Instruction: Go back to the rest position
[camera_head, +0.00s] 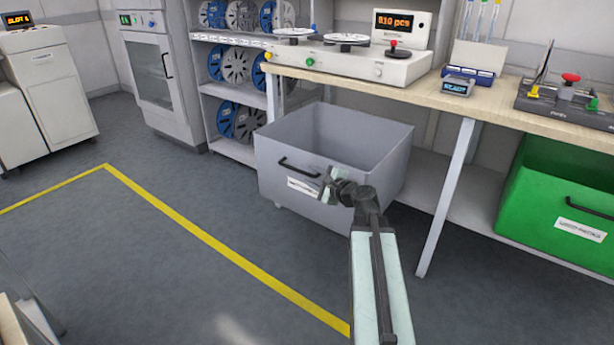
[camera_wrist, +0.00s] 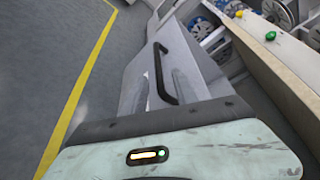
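My gripper (camera_head: 329,184) is in front of the grey bin (camera_head: 378,165), near its front face and to the right of its black handle (camera_head: 299,168). The exact gap between fingers and handle is hard to judge. The bin stands on the floor, partly under the bench, and looks empty where its inside shows.
The wooden bench (camera_head: 470,102) carries a counting machine (camera_head: 350,66) and smaller devices. A green bin (camera_head: 560,190) stands under its right end. A reel shelf (camera_head: 232,93) and a glass-door cabinet (camera_head: 155,75) are behind. The floor by the yellow line (camera_head: 200,230) is clear.

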